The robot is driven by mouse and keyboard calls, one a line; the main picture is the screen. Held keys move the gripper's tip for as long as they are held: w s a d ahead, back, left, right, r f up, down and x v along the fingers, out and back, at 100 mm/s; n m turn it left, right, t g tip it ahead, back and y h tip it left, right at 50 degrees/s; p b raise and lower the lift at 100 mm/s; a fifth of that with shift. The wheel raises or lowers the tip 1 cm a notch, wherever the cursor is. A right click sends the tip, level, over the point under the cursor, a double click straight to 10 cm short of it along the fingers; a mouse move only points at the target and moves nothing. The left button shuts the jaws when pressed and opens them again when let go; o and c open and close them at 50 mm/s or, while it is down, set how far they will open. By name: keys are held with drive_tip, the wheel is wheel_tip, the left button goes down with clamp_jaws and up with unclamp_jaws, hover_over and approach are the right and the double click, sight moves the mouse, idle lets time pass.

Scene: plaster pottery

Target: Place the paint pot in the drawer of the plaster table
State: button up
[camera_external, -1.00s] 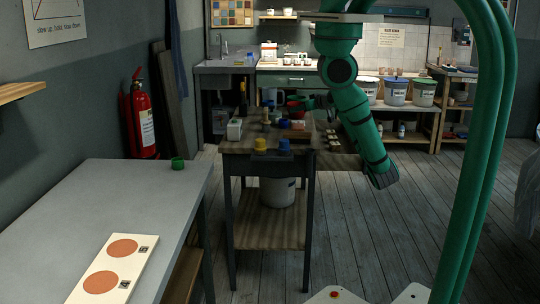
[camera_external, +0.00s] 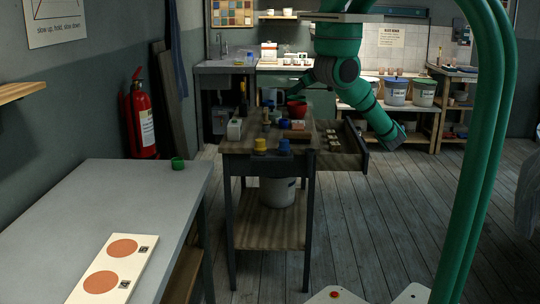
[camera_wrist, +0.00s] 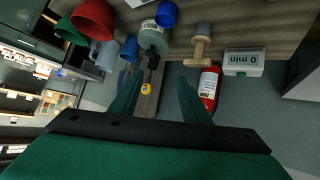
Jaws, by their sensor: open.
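The plaster table (camera_external: 239,149) stands mid-view in the external view, its drawer (camera_external: 357,157) open to the right with several small pale items inside. A yellow pot (camera_external: 260,145) and a blue pot (camera_external: 284,146) stand at the table's near edge; a green pot (camera_external: 178,163) stands on the grey table at left. I cannot tell which is the paint pot. My gripper (camera_wrist: 160,76) is open in the wrist view, which looks upside down. A small yellow round thing (camera_wrist: 146,88) shows between its fingers, apparently not held. In the external view I cannot make out my gripper clearly.
A fire extinguisher (camera_external: 142,120) stands by the left wall. Floor right of the drawer is clear.

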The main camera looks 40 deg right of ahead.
drive_tip(key=w+f+n+g, duration=0.3)
drive_tip(key=f+n+g, duration=0.2)
wheel_tip(320, 180, up, 9)
drive_tip(key=n+g, duration=0.6)
hover_over(284, 120)
drive_tip(key=s+a, duration=0.1)
drive_tip(key=s, duration=0.1)
drive_tip(key=f, duration=1.5)
drive_tip(key=shift+w+a+f, duration=0.1)
drive_tip(key=shift+w+a, duration=0.15)
drive_tip(key=shift+w, duration=0.05)
drive_tip(key=shift+d+f, duration=0.15)
drive_tip(key=shift+f, duration=3)
drive_tip(key=shift+c, duration=0.6)
drive_tip(key=c, duration=0.7)
